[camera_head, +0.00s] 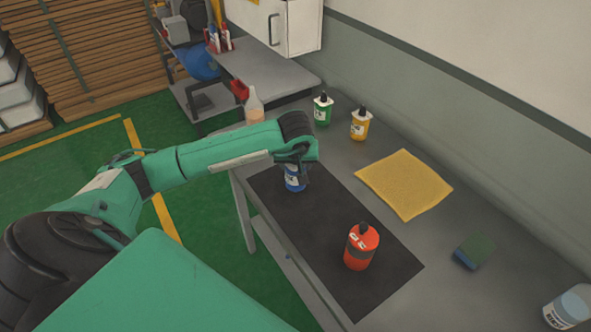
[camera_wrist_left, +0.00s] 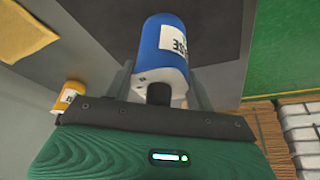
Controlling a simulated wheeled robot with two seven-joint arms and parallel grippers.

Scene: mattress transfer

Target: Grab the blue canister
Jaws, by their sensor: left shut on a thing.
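The blue canister (camera_head: 294,180) with a white label is at the back left of the black mat (camera_head: 335,287) on the grey table. In the left wrist view the blue canister (camera_wrist_left: 166,45) sits between the two fingers, its dark cap toward the palm. My left gripper (camera_head: 292,168) reaches it from above and is shut on it. The gripper and wrist hide the canister's top in the head view. I cannot tell whether the canister touches the mat. My right gripper is not in view.
A red canister (camera_head: 361,248) stands on the mat's near part. Green (camera_head: 323,110) and yellow (camera_head: 360,125) canisters stand behind, near a spray bottle (camera_head: 254,106). A yellow cloth (camera_head: 404,184), a sponge (camera_head: 474,250) and a white-blue container (camera_head: 568,307) lie to the right.

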